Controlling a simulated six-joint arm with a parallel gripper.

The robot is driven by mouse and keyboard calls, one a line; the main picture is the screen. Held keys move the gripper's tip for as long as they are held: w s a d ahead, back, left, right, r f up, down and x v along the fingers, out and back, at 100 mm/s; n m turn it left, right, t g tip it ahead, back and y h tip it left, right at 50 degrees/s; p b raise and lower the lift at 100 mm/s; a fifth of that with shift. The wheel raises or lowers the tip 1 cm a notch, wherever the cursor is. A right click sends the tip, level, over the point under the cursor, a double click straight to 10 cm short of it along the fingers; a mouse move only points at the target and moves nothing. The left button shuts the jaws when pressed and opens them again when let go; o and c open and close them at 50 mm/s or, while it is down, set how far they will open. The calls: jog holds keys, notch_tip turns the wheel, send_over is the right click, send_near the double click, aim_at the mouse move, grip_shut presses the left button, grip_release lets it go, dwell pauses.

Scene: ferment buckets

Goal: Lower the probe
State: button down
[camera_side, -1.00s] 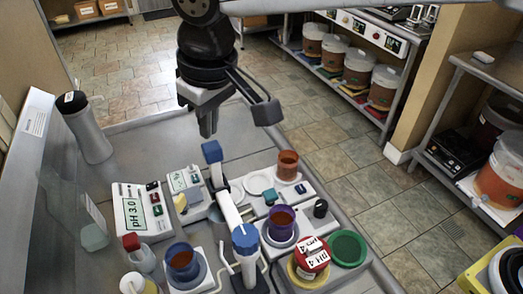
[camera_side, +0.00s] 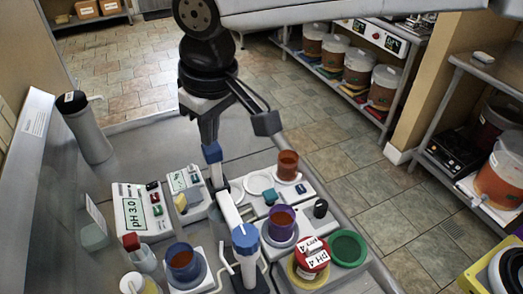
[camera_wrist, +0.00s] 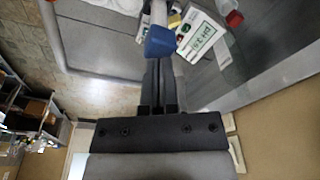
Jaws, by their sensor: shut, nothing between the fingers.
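A white probe arm (camera_side: 229,209) with a blue block (camera_side: 212,153) at its far end and a blue cap (camera_side: 245,237) at its near end stands among the cups. The blue block also shows in the wrist view (camera_wrist: 160,41), just beyond my fingers. My gripper (camera_side: 210,138) is shut and empty, pointing down right above the blue block. I cannot tell whether the fingertips touch it. A purple cup (camera_side: 282,221) and a blue cup (camera_side: 181,260) with reddish-brown contents stand on either side of the probe arm. The probe tip cannot be made out.
A pH meter (camera_side: 136,211) reading "pH 3.0" lies left, beside a smaller meter (camera_side: 186,187). An orange cup (camera_side: 288,164) stands behind right. A grey cylinder (camera_side: 87,128) stands far left.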

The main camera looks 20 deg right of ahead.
aim_at(214, 147)
jog(key=shift+f, duration=3)
jog(key=shift+r, duration=2.5)
